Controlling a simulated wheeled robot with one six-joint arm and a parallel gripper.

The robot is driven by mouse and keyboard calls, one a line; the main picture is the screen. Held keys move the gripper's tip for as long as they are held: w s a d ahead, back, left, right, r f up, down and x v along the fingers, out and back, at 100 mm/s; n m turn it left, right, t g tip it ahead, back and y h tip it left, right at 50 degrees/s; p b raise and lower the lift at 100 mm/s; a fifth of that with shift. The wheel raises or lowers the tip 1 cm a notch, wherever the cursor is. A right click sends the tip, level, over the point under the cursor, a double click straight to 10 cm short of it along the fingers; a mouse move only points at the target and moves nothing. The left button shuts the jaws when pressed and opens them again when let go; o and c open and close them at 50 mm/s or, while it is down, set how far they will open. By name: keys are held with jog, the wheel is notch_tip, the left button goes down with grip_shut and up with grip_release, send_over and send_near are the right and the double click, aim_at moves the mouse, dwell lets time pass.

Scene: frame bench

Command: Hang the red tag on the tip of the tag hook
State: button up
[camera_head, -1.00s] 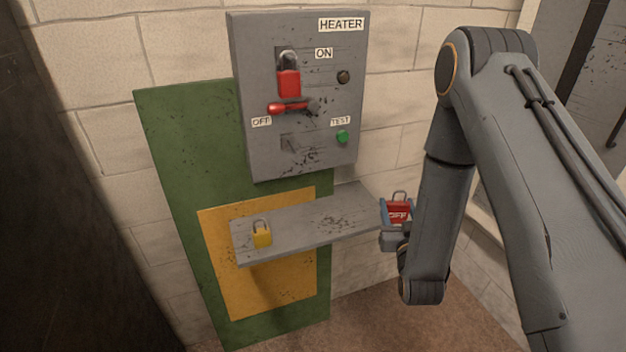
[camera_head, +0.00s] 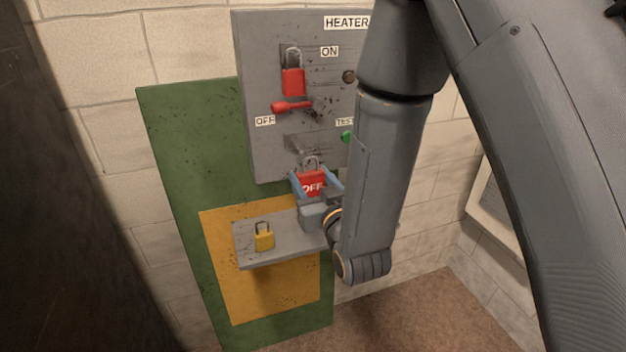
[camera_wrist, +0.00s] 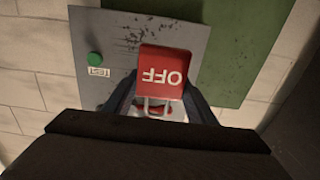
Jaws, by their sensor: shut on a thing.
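The red tag (camera_head: 313,181) marked OFF, with a thin metal loop at its top, is between the fingers of my gripper (camera_head: 317,187). My gripper is shut on it, in front of the lower part of the grey panel. The grey tag hook (camera_head: 294,145) sticks out of the panel below the OFF label. The tag's loop is a little below and right of the hook in the head view; the depth gap is hard to judge. In the wrist view the tag (camera_wrist: 163,72) shows upside down between my fingers, and I cannot make out the hook.
The grey HEATER panel (camera_head: 262,70) carries a red padlock (camera_head: 293,82), a red lever (camera_head: 290,106) and a green TEST button (camera_head: 347,137). A grey shelf (camera_head: 285,242) below holds a yellow padlock (camera_head: 264,237). My arm hides the panel's right side.

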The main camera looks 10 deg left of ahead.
jog(key=b, duration=0.1)
send_near(292, 153)
jog(key=shift+r+x, duration=0.2)
jog(key=shift+x, duration=0.8)
jog(key=shift+r+x, duration=0.25)
jog(key=shift+x, duration=0.8)
jog(key=shift+w+a+f+b, duration=0.45)
jog(key=shift+w+b, duration=0.1)
jog(key=shift+b, duration=0.2)
jog(key=o, duration=1.2)
jog(key=shift+s, duration=0.1)
